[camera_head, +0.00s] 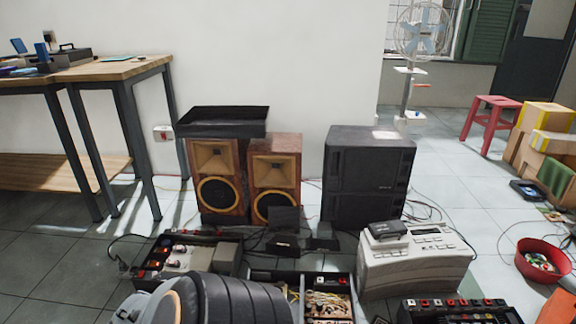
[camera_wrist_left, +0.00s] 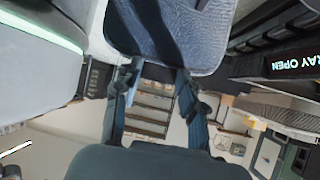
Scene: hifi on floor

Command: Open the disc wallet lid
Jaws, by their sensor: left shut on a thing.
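In the left wrist view, a dark blue-grey, fabric-like panel with rounded corners, which looks like the disc wallet (camera_wrist_left: 165,35), fills the top middle. My left gripper (camera_wrist_left: 156,78) reaches up to its near edge with both dark fingers and is shut on it. The fingertips are partly hidden against the panel, so I cannot tell how far the lid is raised. In the head view I cannot pick out the left fingers or the wallet for certain. My right gripper is in neither view.
A black unit with "TRAY OPEN" lettering (camera_wrist_left: 293,63) is close on the wrist view's right. In the head view, wooden speakers (camera_head: 217,180), a black cabinet (camera_head: 367,175), a pale grey device (camera_head: 415,265) and crates of parts (camera_head: 185,258) crowd the floor. Tiles behind right are clearer.

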